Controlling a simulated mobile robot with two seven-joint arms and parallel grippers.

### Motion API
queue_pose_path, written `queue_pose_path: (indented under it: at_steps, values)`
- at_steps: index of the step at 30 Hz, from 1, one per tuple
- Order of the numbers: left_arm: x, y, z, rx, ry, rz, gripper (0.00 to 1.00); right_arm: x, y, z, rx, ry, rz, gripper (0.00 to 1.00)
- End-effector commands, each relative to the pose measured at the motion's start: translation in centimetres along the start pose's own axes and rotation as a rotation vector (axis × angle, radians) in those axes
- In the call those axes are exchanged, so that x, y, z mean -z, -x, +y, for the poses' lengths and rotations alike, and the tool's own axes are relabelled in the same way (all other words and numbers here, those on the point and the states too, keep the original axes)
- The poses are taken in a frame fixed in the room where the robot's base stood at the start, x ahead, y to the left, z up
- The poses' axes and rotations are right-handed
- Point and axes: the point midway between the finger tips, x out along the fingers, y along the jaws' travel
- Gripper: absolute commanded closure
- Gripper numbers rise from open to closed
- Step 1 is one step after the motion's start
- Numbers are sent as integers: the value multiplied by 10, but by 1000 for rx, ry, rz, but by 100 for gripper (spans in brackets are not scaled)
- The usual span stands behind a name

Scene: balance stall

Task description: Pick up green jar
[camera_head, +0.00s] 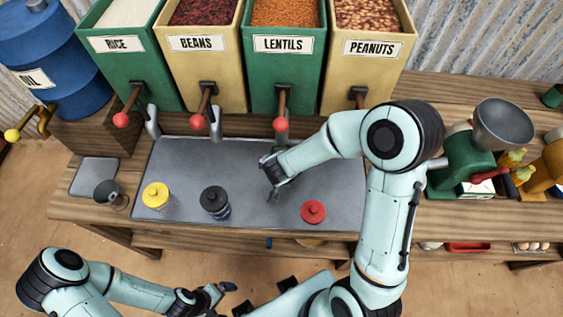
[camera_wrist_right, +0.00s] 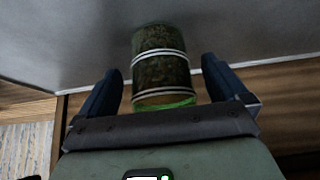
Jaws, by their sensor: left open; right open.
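A glass jar with dark contents, pale bands and a green lid (camera_wrist_right: 160,70) shows in the right wrist view, between the two fingers of my right gripper (camera_wrist_right: 160,66). The fingers are open, with a gap on each side of the jar. In the head view my right gripper (camera_head: 274,186) is over the middle of the grey mat, and the hand and arm hide the green jar. My left gripper (camera_head: 222,294) is open and empty, low in front of the counter.
A yellow-lidded jar (camera_head: 156,195), a black-lidded jar (camera_head: 214,201) and a red-lidded jar (camera_head: 313,212) stand on the grey mat (camera_head: 180,165). A metal cup (camera_head: 106,192) is at left. Dispensers with red-knobbed levers line the back. A grinder (camera_head: 468,155) stands at right.

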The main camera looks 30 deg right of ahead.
Motion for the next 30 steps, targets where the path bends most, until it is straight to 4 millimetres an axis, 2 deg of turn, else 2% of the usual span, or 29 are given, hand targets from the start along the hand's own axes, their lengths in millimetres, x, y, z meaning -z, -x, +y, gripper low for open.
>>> queue_pose_path:
  at_steps: [3, 11, 18, 19, 20, 26, 30]
  values:
    - [-3, -6, -3, 2, 2, -5, 0, -2, -13, 0, 0, 0, -2, 0]
    - [-3, -5, -3, 1, 1, -4, 0, 1, -14, -1, 2, 0, 1, 0]
    - [-3, -5, -3, 1, 2, -4, 0, 1, -14, -1, 2, 0, 1, 71]
    - [-3, -5, -3, 1, 2, -4, 0, 2, -13, -1, 3, 0, 3, 71]
    - [-3, -5, -3, 1, 1, -4, 0, 2, -13, -1, 3, 0, 3, 78]
    - [-3, -5, -3, 1, 2, -4, 0, 1, -12, -1, 3, 1, 3, 78]
    - [-1, -2, -1, 1, 1, -2, 0, 0, -4, -2, 4, 1, 3, 78]
